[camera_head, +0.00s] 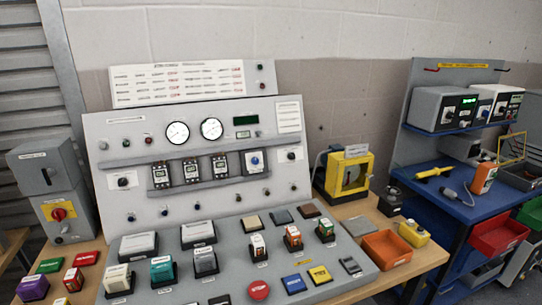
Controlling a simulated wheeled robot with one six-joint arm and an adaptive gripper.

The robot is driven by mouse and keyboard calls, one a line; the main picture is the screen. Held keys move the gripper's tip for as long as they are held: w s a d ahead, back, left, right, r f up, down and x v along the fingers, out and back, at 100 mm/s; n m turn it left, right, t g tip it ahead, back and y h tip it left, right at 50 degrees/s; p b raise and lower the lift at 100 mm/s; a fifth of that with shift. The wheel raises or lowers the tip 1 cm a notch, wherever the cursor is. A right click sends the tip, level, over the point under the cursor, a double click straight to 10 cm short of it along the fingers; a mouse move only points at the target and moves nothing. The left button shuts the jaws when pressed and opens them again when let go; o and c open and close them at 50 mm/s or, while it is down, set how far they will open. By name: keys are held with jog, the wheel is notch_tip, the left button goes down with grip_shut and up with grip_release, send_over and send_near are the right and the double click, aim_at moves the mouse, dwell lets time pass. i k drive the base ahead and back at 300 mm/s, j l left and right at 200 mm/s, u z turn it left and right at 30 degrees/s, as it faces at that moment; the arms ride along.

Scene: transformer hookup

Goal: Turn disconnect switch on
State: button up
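My gripper is not in this view. The disconnect switch cannot be named for certain, as the labels are too small to read. At the left of the bench, a grey box with a dark lever handle (46,176) stands on top of a second grey box. The lower box carries a red rotary knob on a yellow plate (59,213). On the sloped panel (110,127), a blue rotary knob (255,160) sits at the right end of a row of dark modules (190,169). I cannot tell whether any of these is on or off.
Two round gauges (195,131) are on the panel. Several coloured blocks, a red button (258,290) and an orange tray (387,248) lie in front. A yellow device (348,175) stands right of the panel. A blue workbench (440,199) with instruments is farther right.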

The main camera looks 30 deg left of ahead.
aim_at(59, 215)
jog(key=u, duration=2.05)
jog(key=i+j+z, duration=0.15)
jog(key=j, duration=0.3)
jog(key=i+j+z, duration=0.15)
jog(key=j, duration=0.3)
jog(key=j+z, duration=0.15)
jog(key=j, duration=0.3)
jog(key=k+l+z, duration=0.1)
jog(key=i+j+u, duration=0.15)
jog(key=i+j, duration=0.05)
